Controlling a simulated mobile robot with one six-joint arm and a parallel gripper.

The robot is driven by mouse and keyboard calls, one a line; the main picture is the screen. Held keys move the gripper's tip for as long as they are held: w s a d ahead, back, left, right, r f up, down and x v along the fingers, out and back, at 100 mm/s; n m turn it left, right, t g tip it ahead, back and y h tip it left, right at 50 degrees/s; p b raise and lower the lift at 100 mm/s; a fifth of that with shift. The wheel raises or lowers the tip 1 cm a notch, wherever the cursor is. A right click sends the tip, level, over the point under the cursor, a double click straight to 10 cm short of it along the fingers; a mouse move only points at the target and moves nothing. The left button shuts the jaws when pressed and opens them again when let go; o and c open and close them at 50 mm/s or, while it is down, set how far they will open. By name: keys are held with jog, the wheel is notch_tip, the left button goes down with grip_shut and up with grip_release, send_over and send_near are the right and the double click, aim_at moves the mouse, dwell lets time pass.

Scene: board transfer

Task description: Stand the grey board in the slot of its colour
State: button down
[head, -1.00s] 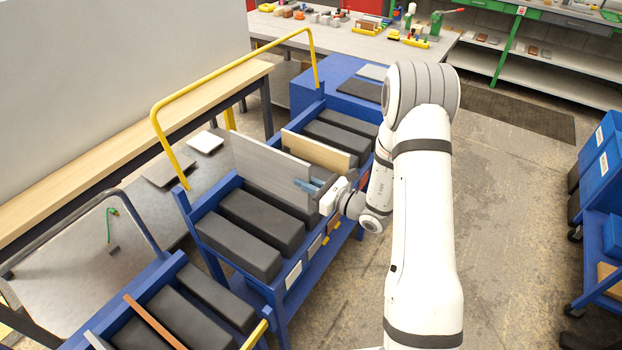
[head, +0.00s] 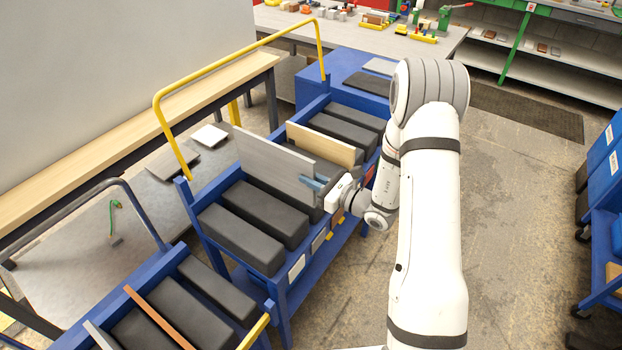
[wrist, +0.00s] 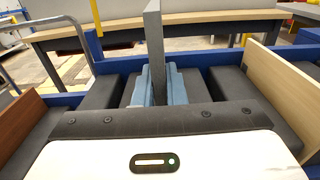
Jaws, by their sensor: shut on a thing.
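The grey board (head: 270,165) stands upright on its long edge above the blue cart (head: 233,262) in the head view. It runs parallel to the dark blocks, and its lower edge is partly hidden behind one. My gripper (head: 314,184) is shut on the board's near end with its blue fingers. In the wrist view the board (wrist: 153,45) is edge-on and close to vertical between the fingers (wrist: 160,88). Dark blocks lie on both sides beneath it. I cannot tell whether its lower edge is inside a slot.
A light wood board (head: 320,144) stands just beyond the grey one. A nearer cart holds a brown board (head: 155,315) between dark blocks. A yellow rail (head: 240,58) rises along the cart's far side. The floor (head: 530,220) at right is clear.

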aim_at(311, 205)
jog(key=shift+f+b, duration=4.95)
jog(key=shift+f, duration=0.7)
jog(key=c, duration=1.4)
grip_release()
jog(key=v, duration=0.7)
jog(key=shift+s+d+b, duration=0.3)
